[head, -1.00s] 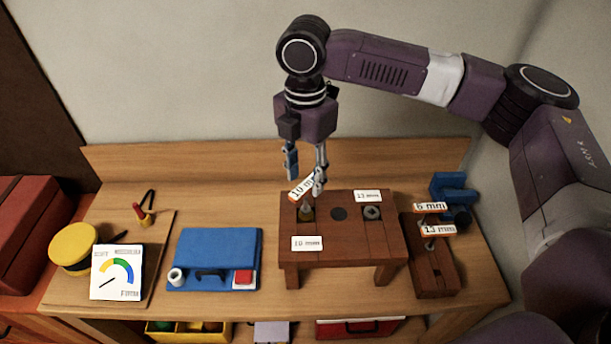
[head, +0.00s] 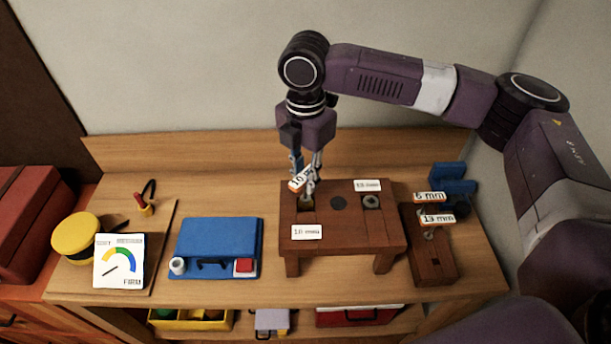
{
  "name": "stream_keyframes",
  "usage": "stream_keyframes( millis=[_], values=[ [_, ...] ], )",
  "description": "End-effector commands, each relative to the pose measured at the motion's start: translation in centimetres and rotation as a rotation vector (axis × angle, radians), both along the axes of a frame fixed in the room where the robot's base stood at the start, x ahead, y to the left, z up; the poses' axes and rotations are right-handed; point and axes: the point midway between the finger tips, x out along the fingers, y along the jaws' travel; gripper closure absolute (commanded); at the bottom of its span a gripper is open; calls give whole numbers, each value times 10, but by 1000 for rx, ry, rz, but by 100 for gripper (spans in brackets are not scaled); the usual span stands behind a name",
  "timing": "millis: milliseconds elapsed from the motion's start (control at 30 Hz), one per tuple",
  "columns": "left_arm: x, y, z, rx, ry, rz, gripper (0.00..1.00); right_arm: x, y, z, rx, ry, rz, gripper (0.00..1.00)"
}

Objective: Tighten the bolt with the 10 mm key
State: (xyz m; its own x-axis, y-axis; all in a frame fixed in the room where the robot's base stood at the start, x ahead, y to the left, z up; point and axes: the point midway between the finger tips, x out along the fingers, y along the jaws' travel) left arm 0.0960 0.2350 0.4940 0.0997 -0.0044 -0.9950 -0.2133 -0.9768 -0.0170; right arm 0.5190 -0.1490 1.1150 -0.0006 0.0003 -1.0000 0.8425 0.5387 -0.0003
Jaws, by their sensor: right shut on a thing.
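My right gripper (head: 306,174) points down over the left part of the small brown wooden stand. It is shut on the 10 mm key (head: 300,181), whose white and orange tag is tilted and partly covered by the fingers. The key's lower end is at the bolt (head: 306,202) in the stand's left recess, beside the 10 mm label (head: 307,232). The fingers and key hide much of the bolt, so I cannot tell how deep it sits. A second bolt (head: 371,202) sits at the 13 mm label (head: 367,185). My left gripper is not in view.
A brown rack (head: 433,262) at right holds the 6 mm key (head: 429,197) and 13 mm key (head: 437,219). A blue case (head: 217,245), a soft-to-firm gauge card (head: 119,262) and a yellow round thing (head: 75,236) stand at left. The bench front between them is clear.

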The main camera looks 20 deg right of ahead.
Motion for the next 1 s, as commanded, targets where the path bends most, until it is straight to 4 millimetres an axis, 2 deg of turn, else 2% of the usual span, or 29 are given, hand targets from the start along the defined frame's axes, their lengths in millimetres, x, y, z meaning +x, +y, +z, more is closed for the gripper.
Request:
stream_keyframes(
  millis=[433, 1000],
  values=[
    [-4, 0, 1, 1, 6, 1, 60, 0, 0, 1, 0, 0, -5, 100],
    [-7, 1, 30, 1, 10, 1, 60, 0, 0, 3, -1, 1, -204, 100]
  ],
)
